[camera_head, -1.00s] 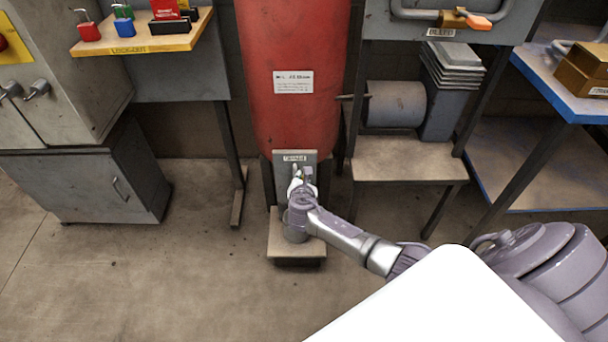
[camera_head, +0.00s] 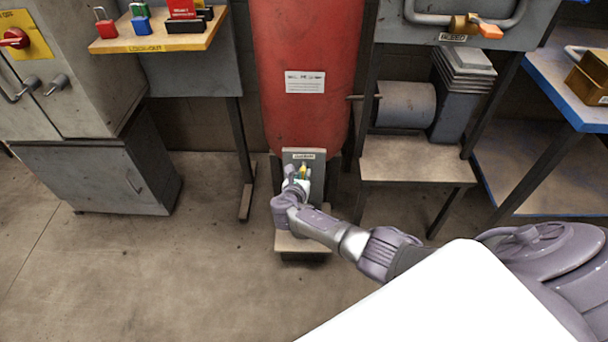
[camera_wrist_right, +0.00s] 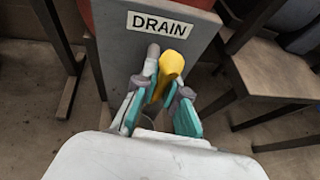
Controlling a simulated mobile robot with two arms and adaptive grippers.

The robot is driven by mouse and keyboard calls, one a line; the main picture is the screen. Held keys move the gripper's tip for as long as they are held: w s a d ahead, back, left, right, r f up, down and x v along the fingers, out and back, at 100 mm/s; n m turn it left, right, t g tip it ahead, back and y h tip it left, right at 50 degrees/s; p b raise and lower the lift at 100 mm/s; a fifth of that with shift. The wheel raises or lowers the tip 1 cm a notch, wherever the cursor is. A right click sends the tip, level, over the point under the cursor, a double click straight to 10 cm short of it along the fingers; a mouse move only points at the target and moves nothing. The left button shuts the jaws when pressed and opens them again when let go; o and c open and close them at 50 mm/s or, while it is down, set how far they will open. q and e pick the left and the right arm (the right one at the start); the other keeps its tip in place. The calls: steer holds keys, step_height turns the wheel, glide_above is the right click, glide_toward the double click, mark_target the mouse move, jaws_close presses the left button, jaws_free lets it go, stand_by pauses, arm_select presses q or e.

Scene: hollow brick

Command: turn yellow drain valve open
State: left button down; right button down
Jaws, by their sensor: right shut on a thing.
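The yellow drain valve handle (camera_wrist_right: 172,66) shows in the right wrist view, below the DRAIN label (camera_wrist_right: 159,24) on a grey plate (camera_wrist_right: 118,58). In the head view the handle is a small yellow patch (camera_head: 303,170) at the foot of the red tank (camera_head: 304,113). My right gripper (camera_wrist_right: 160,108) is shut on the handle, whose upper end sticks up between the fingers. The fingers hide its lower part and most of the valve body. My left gripper is in neither view.
A low grey step (camera_head: 302,244) sits below the plate. A bench (camera_head: 415,160) stands right of the tank, and a lockout shelf (camera_head: 160,38) with padlocks is at the upper left. The floor (camera_head: 215,270) in front is clear.

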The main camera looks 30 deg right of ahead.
steer(key=c, duration=1.2)
jaws_free()
steer(key=v, duration=1.2)
